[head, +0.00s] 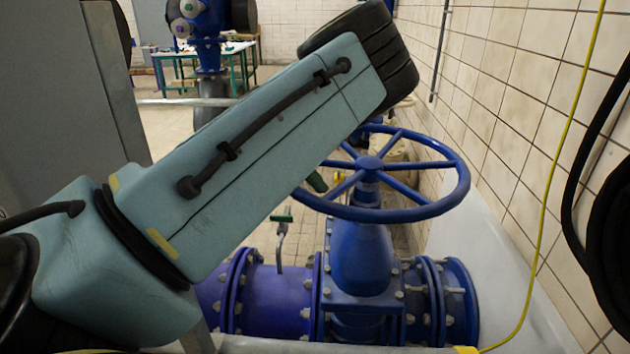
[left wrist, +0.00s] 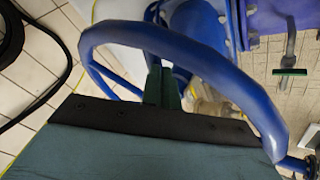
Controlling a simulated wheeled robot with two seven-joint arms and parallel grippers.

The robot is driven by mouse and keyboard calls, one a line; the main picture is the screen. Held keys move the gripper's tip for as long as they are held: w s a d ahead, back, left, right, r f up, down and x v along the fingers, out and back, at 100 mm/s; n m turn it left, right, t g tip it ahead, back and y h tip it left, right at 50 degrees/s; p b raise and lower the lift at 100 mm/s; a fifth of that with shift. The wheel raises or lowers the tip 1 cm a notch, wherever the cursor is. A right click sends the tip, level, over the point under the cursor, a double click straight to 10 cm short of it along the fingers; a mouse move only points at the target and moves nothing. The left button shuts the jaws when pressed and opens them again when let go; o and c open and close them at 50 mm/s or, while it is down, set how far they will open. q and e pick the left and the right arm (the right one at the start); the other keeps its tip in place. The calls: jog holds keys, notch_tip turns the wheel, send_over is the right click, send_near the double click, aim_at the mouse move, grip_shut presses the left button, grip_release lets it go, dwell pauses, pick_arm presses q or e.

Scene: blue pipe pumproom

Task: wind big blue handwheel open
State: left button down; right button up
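The big blue handwheel (head: 455,195) sits level on top of a blue valve (head: 362,260), with spokes running to a central hub. My left arm crosses in front of it and hides the left part of the rim. A small dark green part of my left gripper (head: 317,182) shows beside the rim's left side. In the left wrist view the rim (left wrist: 190,45) arches across the picture, and the green fingers (left wrist: 162,88) reach to its inner edge, with their tips partly hidden. I cannot tell whether they grip it. My right gripper is not in view.
A tiled wall (head: 500,90) stands close on the wheel's right, with a yellow cable (head: 560,150) and black hoses (head: 600,220). A small green-handled lever (head: 281,220) stands on the blue pipe (head: 270,300). A table (head: 235,55) stands far back.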

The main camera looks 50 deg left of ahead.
pick_arm(q)
jog(key=p+v, duration=0.5)
jog(key=v, duration=0.5)
jog(key=shift+s, duration=0.2)
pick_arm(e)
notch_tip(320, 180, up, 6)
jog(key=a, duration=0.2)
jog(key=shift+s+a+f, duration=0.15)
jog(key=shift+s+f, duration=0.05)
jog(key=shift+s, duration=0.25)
